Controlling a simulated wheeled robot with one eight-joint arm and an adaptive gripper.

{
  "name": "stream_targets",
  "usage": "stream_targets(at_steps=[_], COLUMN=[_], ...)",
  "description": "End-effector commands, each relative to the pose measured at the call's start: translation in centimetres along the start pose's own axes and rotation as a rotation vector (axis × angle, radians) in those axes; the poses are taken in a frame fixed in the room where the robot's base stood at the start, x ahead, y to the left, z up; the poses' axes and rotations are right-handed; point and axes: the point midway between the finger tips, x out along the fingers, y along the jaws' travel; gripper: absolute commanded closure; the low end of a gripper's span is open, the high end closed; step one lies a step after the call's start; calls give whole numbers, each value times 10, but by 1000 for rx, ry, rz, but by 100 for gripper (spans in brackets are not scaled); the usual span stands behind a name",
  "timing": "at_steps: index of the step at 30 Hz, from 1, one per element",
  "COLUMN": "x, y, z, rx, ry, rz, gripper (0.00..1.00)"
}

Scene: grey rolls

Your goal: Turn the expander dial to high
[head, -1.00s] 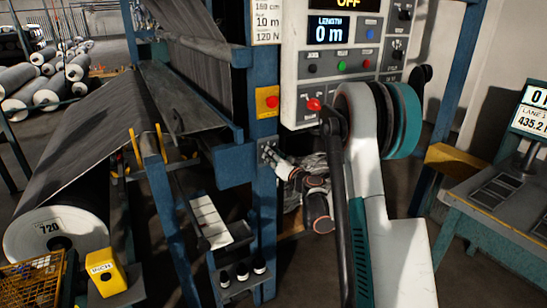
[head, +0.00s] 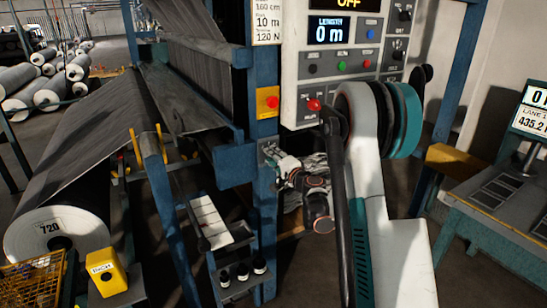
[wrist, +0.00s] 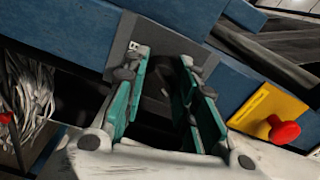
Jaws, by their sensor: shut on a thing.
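The expander dial (wrist: 168,80) is a dark knob on a small grey plate (wrist: 124,40) fixed to the blue machine post. My gripper (wrist: 163,64) is shut on the dial, with one teal-padded finger on each side of it. The fingers and shadow hide much of the knob, and I cannot read its pointer or any high mark. In the head view, my gripper (head: 276,158) is against the plate on the post, below the yellow switch box, and the dial is hidden.
A red button on a yellow box (wrist: 272,122) sits close to my gripper; it also shows in the head view (head: 268,102). A fabric roll (head: 60,225) is at left, a bench (head: 490,200) at right.

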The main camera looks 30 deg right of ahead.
Motion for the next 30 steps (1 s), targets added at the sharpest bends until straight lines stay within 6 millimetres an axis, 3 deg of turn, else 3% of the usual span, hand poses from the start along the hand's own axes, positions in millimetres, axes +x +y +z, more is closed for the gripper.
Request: stream_targets(at_steps=[12, 29, 30], x=[0, 0, 0], y=[0, 0, 0], z=[0, 0, 0], rx=[194, 223, 223], ry=[0, 0, 0], rz=[1, 1, 1], gripper=[98, 98, 69])
